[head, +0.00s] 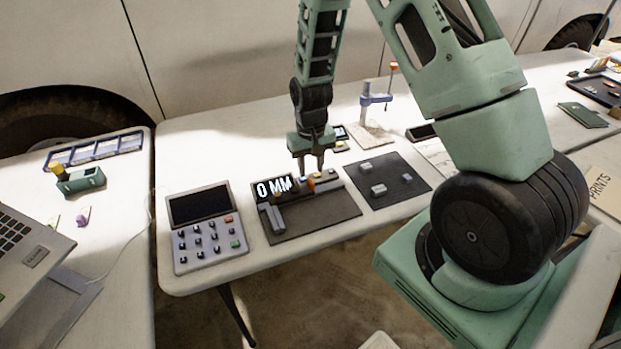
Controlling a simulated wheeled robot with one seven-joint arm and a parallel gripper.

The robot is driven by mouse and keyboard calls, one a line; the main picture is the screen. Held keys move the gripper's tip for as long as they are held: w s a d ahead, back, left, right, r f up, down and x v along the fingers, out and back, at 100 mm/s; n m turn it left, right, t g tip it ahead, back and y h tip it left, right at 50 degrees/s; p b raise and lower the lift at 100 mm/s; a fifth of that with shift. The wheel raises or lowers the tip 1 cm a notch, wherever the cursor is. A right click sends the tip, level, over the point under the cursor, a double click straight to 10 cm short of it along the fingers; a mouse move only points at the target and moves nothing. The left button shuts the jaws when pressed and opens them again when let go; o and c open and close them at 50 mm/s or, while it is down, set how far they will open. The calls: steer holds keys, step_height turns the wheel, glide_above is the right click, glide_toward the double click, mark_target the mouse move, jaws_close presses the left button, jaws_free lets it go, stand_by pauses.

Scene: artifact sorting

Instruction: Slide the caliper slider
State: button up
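The caliper device (318,212) lies on the white table in the middle of the head view, a dark base with a display (274,187) reading "0 MM". A grey bar with an orange-marked slider (323,181) runs across the base, and a grey jaw block stands at its left end. My gripper (311,171) points down right over the slider area, with its two fingers slightly apart. The fingertips hide part of the slider. I cannot tell whether they touch it or hold it.
A keypad unit (206,230) lies left of the caliper. A dark mat (405,188) with small grey pieces lies to its right. A blue clamp-like stand (374,98) is behind. A laptop (32,258) sits on the left table. Bare table lies along the front edge.

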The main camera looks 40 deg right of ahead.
mark_target(311, 181)
steer(key=shift+f, duration=2.7)
jaws_close()
